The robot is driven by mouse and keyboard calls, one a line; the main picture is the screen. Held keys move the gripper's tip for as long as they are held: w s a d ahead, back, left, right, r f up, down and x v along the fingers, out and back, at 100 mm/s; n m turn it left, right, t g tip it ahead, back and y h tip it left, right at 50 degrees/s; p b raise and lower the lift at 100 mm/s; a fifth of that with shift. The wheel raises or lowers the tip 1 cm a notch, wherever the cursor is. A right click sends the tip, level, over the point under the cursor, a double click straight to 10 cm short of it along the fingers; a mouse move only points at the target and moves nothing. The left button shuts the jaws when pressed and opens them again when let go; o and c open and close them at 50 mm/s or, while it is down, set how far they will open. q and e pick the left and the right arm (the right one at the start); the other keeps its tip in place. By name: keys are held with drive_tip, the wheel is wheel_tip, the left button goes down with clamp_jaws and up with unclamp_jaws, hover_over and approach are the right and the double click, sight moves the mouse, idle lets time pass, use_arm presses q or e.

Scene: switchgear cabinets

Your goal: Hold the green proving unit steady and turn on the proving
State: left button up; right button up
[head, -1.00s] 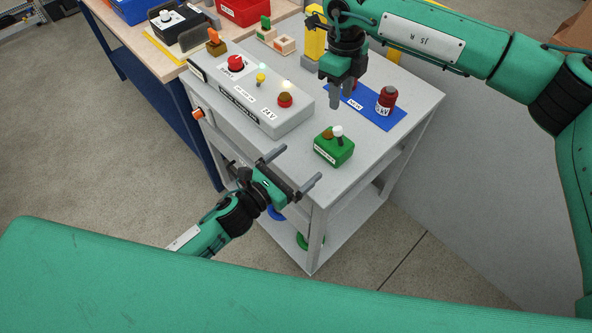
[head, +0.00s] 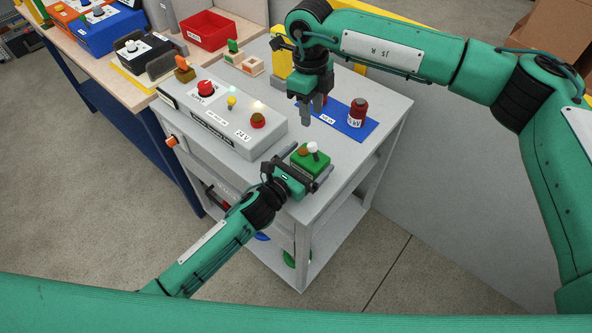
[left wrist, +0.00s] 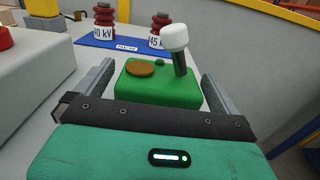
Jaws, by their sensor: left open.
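The green proving unit (head: 309,163) stands near the front right corner of the grey cart top. It has a white-tipped lever (head: 313,147) and a brown round button on top. In the left wrist view, the unit (left wrist: 155,90) sits between the fingers, its lever (left wrist: 176,42) leaning slightly. My left gripper (head: 314,157) is open, one finger on each side of the unit. Gaps show on both sides in the wrist view. My right gripper (head: 312,110) points down above the cart, behind the unit and apart from it. Its finger opening is unclear.
A grey control box (head: 225,118) with a red knob and lamps lies left of the unit. A blue mat (head: 346,130) with red insulators lies behind it; one insulator (head: 357,112) stands right of my right gripper. A wooden bench (head: 112,58) with bins is at left.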

use_arm(q)
drive_tip(key=shift+w+d, duration=0.4)
drive_tip(key=shift+w, duration=0.1)
